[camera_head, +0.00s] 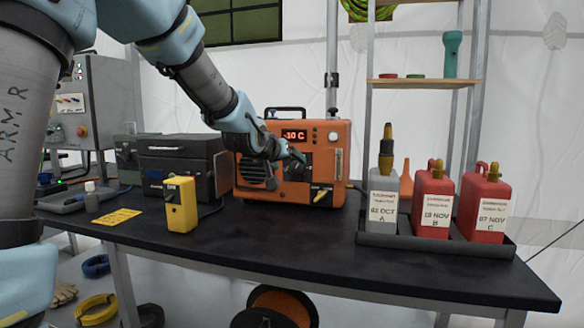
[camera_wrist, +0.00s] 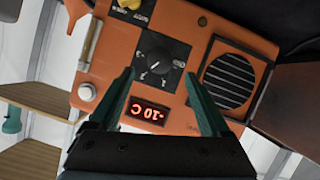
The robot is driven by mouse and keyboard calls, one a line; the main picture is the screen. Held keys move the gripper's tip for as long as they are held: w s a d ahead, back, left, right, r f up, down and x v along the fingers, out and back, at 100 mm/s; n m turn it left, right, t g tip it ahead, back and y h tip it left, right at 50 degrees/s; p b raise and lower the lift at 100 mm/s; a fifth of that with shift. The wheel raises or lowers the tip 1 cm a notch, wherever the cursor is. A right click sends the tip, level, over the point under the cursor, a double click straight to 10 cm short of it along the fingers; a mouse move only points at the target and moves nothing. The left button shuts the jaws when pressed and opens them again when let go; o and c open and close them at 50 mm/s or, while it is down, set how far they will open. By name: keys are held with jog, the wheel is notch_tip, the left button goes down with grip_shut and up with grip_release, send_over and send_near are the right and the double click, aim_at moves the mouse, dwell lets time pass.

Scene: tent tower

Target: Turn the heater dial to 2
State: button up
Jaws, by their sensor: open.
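The orange heater (camera_head: 330,140) stands on the dark workbench, with a red display reading -10 C. In the wrist view the heater's front (camera_wrist: 200,22) appears upside down. Its round black dial (camera_wrist: 155,56) sits on a dark square plate with small white marks around it; I cannot read its setting. In the head view the dial is largely hidden by my gripper. My gripper (camera_wrist: 160,95) is open, its two green fingers apart, with the dial showing beyond and between the fingertips. In the head view my gripper (camera_head: 294,155) is in front of the heater's face, and nothing is held.
A yellow knob (camera_wrist: 130,4) and a vent grille (camera_wrist: 230,80) flank the dial. Left of the heater stand a dark box (camera_head: 180,160) and a yellow device (camera_head: 180,204). A tray (camera_head: 430,246) with several labelled jugs is at the right.

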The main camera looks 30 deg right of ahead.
jog(key=p+v, duration=0.1)
jog(key=v, duration=0.4)
jog(key=shift+s+a+r, duration=0.15)
jog(key=shift+s+a, duration=0.1)
